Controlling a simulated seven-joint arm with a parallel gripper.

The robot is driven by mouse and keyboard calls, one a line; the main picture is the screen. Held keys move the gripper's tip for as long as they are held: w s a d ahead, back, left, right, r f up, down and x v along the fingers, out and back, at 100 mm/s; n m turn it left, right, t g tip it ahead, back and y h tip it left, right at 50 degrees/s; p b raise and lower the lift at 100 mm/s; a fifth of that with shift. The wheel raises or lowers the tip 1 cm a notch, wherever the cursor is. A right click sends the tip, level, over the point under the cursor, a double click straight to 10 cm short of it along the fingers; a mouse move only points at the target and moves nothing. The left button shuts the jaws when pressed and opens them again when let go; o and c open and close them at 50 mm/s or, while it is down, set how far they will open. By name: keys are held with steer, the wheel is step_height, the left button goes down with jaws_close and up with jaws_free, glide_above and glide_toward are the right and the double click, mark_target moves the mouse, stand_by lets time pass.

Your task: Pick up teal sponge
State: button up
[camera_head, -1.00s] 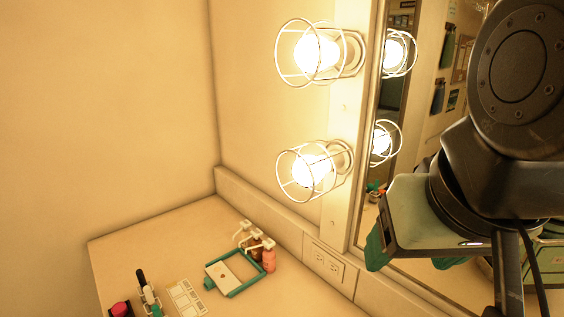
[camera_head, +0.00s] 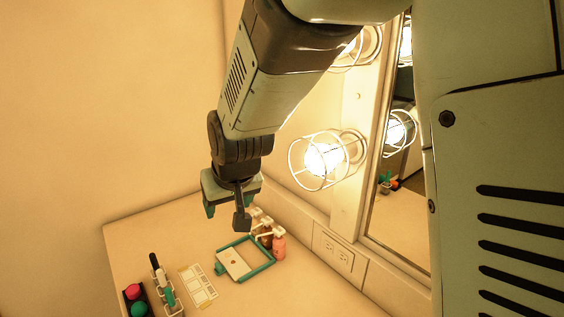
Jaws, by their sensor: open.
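A round teal item (camera_head: 139,309), which looks like the teal sponge, sits in a dark holder at the counter's lower left, beside a round pink one (camera_head: 132,291). The frame's bottom edge is close to it. My gripper (camera_head: 229,208) is open and points down above the back part of the counter, well to the right of the teal item and higher than it. A dark part of my arm's end covers some of the gripper. Nothing shows between its fingers.
A white rack (camera_head: 172,301) with a black-topped and a teal item stands right of the round items. A white printed card (camera_head: 199,285), a teal-framed tray (camera_head: 265,267) and pump bottles (camera_head: 278,246) follow rightward. Caged bulbs (camera_head: 322,160) and a mirror (camera_head: 405,225) line the right wall.

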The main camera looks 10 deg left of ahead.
steer(key=s+a+f+n, duration=0.1)
steer(key=a+f+n, duration=0.1)
steer(key=a+f, duration=0.8)
steer(key=n+g+y, duration=0.1)
steer(key=n+y, duration=0.1)
glide_toward(138, 306)
steer(key=shift+w+a+f, duration=0.6)
steer(key=shift+w+f, duration=0.25)
steer(key=shift+f, duration=0.15)
steer(key=shift+s+x, duration=0.2)
steer(key=shift+x, duration=1.25)
steer(key=shift+s+x, duration=0.15)
steer(key=shift+x, duration=1.35)
steer(key=shift+a+f, duration=0.1)
steer(key=c, duration=1)
